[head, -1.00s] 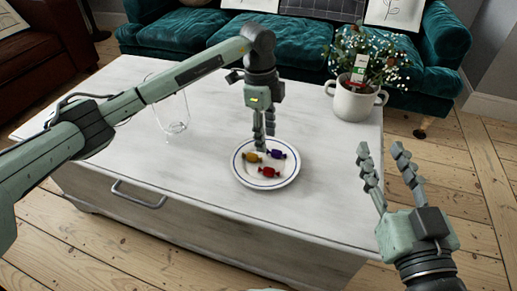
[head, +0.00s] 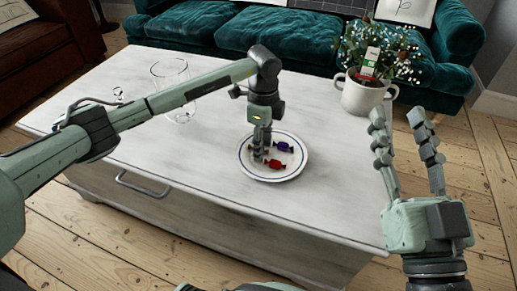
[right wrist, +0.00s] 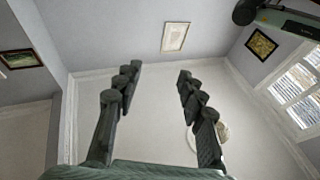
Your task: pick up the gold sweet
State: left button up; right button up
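A white plate with a blue ring (head: 297,165) lies on the table. On it are a red sweet (head: 276,164) and a purple sweet (head: 284,147). The gold sweet is hidden behind the fingers of my left gripper (head: 261,158), which point down over the left part of the plate. Those fingers are close together, and I cannot tell whether they are closed on the sweet. My right gripper (head: 396,113) is raised off the table's right end, open and empty; its spread fingers also show in the right wrist view (right wrist: 160,72).
The white table (head: 205,190) carries a clear glass vessel (head: 180,117) at left and a white two-handled pot (head: 362,96) with flowers at the back right. A teal sofa (head: 285,40) stands behind. The table front is clear.

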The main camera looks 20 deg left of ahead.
pick_arm(q)
jog(key=c, duration=0.7)
jog(key=shift+r, duration=0.65)
notch_tip(320, 180, up, 3)
jog(key=shift+w+f+p, duration=0.1)
jog(key=shift+f+p, duration=0.1)
jog(key=shift+p, duration=0.15)
jog(key=s+d+r, duration=0.2)
jog(key=s, duration=0.1)
jog(key=s+d+r+p, duration=0.1)
jog(key=s+r, duration=0.1)
jog(key=s, duration=0.2)
jog(key=s+d+r, duration=0.2)
jog(key=s+r, duration=0.1)
jog(key=shift+s+d, duration=0.2)
jog(key=shift+d, duration=0.15)
pick_arm(e)
jog(key=w+d+f+g+h, duration=0.1)
jog(key=d+f+g, duration=0.1)
jog(key=f, duration=0.3)
jog(key=w+d+f+g+h, duration=0.1)
jog(key=f+g+h, duration=0.1)
jog(key=f, duration=0.3)
jog(key=shift+d+f+g, duration=0.2)
jog(key=shift+d+g, duration=0.15)
jog(key=shift+g, duration=0.15)
